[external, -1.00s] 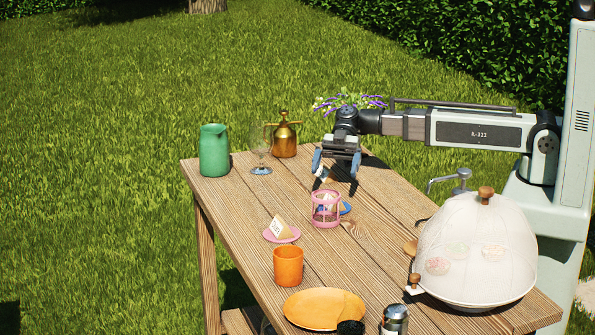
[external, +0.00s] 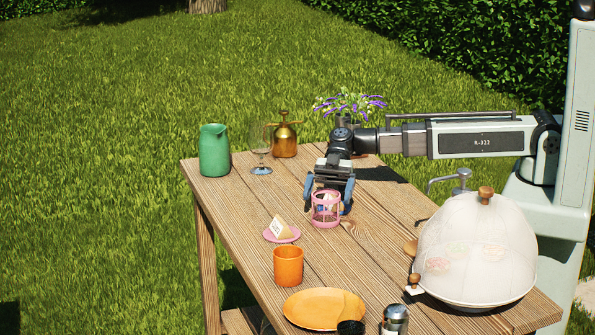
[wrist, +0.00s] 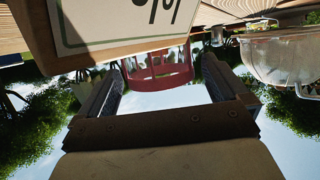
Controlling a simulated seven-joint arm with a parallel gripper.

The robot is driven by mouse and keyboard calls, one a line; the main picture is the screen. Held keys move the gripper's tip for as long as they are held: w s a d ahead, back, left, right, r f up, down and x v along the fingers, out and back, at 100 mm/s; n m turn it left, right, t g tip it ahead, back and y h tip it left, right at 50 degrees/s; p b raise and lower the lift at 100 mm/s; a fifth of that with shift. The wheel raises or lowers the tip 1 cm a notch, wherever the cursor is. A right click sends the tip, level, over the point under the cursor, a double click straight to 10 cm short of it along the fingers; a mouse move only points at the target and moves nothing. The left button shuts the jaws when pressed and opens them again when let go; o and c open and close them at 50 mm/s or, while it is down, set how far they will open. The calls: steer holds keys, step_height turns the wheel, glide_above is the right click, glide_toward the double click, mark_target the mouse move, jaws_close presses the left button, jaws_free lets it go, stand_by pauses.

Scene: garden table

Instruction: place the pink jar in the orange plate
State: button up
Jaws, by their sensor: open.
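The pink jar (external: 326,222), an open cage-like cylinder, stands upright on the wooden table near its middle. The orange plate (external: 318,308) lies flat and empty at the table's near end. My gripper (external: 328,199) is open and low over the pink jar, with a finger on either side of its upper part in the external view. In the wrist view the pink jar (wrist: 160,72) shows beyond and between the spread fingers. Whether the fingers touch it cannot be told.
An orange cup (external: 288,267) and a pink saucer (external: 270,238) with a labelled wedge (external: 280,228) stand between jar and plate, to the left. A mesh-domed dish (external: 475,250) is at the right. A dark item and a metallic canister (external: 396,320) sit by the plate.

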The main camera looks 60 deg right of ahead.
mark_target(326, 208)
steer(key=shift+x, duration=1.1)
steer(key=c, duration=1.2)
